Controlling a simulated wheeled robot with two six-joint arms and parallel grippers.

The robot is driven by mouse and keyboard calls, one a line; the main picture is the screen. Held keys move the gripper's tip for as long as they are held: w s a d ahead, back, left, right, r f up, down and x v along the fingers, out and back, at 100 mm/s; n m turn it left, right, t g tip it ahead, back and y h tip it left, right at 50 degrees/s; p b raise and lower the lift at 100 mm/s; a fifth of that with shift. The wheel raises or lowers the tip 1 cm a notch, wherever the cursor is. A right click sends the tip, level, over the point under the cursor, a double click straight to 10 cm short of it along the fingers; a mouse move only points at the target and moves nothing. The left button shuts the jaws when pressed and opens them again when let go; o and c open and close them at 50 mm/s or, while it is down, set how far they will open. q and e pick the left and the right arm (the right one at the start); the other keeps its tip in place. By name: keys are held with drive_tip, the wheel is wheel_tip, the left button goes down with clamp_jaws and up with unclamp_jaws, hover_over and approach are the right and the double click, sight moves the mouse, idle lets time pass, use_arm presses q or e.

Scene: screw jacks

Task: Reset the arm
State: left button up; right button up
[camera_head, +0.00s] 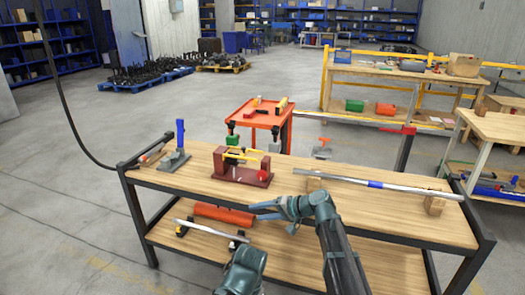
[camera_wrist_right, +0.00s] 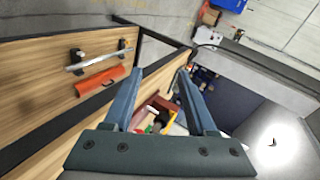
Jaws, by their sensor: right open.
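My right gripper (camera_head: 258,211) reaches in over the front of the workbench, fingers pointing left. In the right wrist view the right gripper (camera_wrist_right: 160,80) has its two blue-grey fingers spread apart with nothing held between them. Behind it on the bench top stands a dark red jack-like device (camera_head: 240,175) with a yellow bar and a red knob; it shows between the fingers in the wrist view (camera_wrist_right: 157,106). A grey stand with an upright blue handle (camera_head: 180,137) is at the bench's left end. My left gripper is not in view.
A long metal rod (camera_head: 375,184) rests on wooden blocks (camera_head: 435,205) along the right of the bench (camera_head: 290,207). An orange cylinder (camera_head: 223,214) lies on the lower shelf beside a metal bar. A red cart (camera_head: 262,118) stands behind, with a wooden table (camera_head: 390,73) farther back.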

drive_tip(key=s+d+f+n+g+h, duration=0.1)
drive_tip(key=s+d+f+h, duration=0.3)
drive_tip(key=s+d, duration=0.3)
drive_tip(key=s+d+f+g+h, duration=0.2)
drive_tip(key=s+d+f+h, duration=0.3)
drive_tip(key=s, duration=0.4)
drive_tip(key=s+d+f+n+g+h, duration=0.1)
drive_tip(key=s+d+f+h, duration=0.2)
drive_tip(key=s+d, duration=0.4)
drive_tip(key=s+a+n+g, duration=0.1)
drive_tip(key=s+a+n, duration=0.35)
drive_tip(key=a, duration=0.65)
wheel_tip(320, 180, up, 14)
drive_tip(key=p, duration=1.4)
drive_tip(key=shift+s+m+h, duration=0.35)
drive_tip(key=shift+s+h, duration=0.05)
drive_tip(key=shift+s, duration=0.05)
